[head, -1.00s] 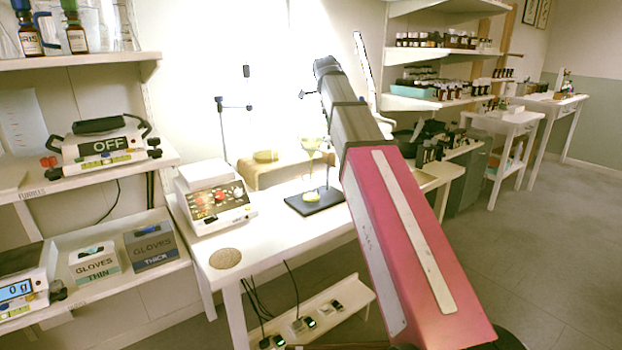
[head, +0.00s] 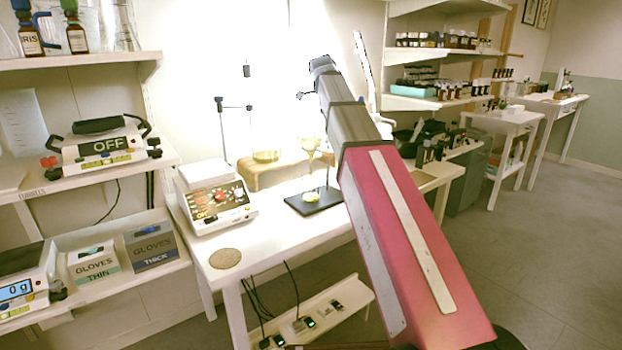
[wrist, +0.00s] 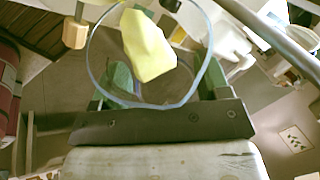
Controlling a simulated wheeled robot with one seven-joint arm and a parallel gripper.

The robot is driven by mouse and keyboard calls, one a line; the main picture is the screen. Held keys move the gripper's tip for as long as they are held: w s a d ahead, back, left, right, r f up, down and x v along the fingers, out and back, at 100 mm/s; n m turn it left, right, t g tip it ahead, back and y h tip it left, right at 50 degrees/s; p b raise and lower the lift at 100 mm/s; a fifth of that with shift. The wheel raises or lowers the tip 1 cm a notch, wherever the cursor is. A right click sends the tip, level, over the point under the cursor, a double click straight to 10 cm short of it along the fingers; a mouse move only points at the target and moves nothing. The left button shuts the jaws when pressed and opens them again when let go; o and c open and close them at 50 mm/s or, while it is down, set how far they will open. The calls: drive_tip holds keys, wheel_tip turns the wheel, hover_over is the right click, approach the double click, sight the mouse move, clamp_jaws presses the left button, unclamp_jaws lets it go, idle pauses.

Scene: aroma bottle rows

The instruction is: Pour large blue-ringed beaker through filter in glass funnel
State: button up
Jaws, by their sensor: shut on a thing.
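In the wrist view, my gripper (wrist: 162,88) is shut on a clear glass beaker (wrist: 150,50). Its rounded outline shows between the green finger pads, with pale yellow liquid inside. Its blue rings cannot be made out clearly. In the head view my gripper cannot be made out beyond my arm. A glass funnel (head: 311,145) is held on a stand with a dark base on the white table, with yellowish colour in it. The filter is too small to tell.
A glass with yellow liquid (head: 267,155) shows by a tan bench (head: 255,176) behind the funnel stand. A hotplate device (head: 216,205) and a round cork mat (head: 225,258) are on the table (head: 265,245). The table's front is mostly clear.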

drive_tip(key=shift+a+r+n+h, duration=0.15)
drive_tip(key=shift+a+r+h, duration=0.2)
drive_tip(key=shift+h, duration=0.4)
drive_tip(key=shift+a+r+n+h, duration=0.15)
drive_tip(key=shift+a+r+h, duration=0.2)
drive_tip(key=shift+h, duration=0.4)
idle(4.4)
drive_tip(key=shift+d, duration=0.1)
idle(0.5)
drive_tip(key=shift+d+f+y, duration=0.2)
drive_tip(key=shift+d+y, duration=0.1)
drive_tip(key=shift+y, duration=0.2)
drive_tip(key=shift+d+f+y, duration=0.2)
drive_tip(key=shift+f+y, duration=0.2)
drive_tip(key=shift+y, duration=0.5)
drive_tip(key=shift+s+d+f+m+y, duration=0.1)
drive_tip(key=shift+d+f+m+y, duration=0.4)
drive_tip(key=shift+y, duration=0.4)
drive_tip(key=f+y, duration=0.1)
drive_tip(key=d+y, duration=0.1)
drive_tip(key=y, duration=0.1)
drive_tip(key=shift+d+f+m+t+y, duration=0.15)
drive_tip(key=shift+f+m+t+y, duration=0.15)
drive_tip(key=shift+f+m, duration=0.1)
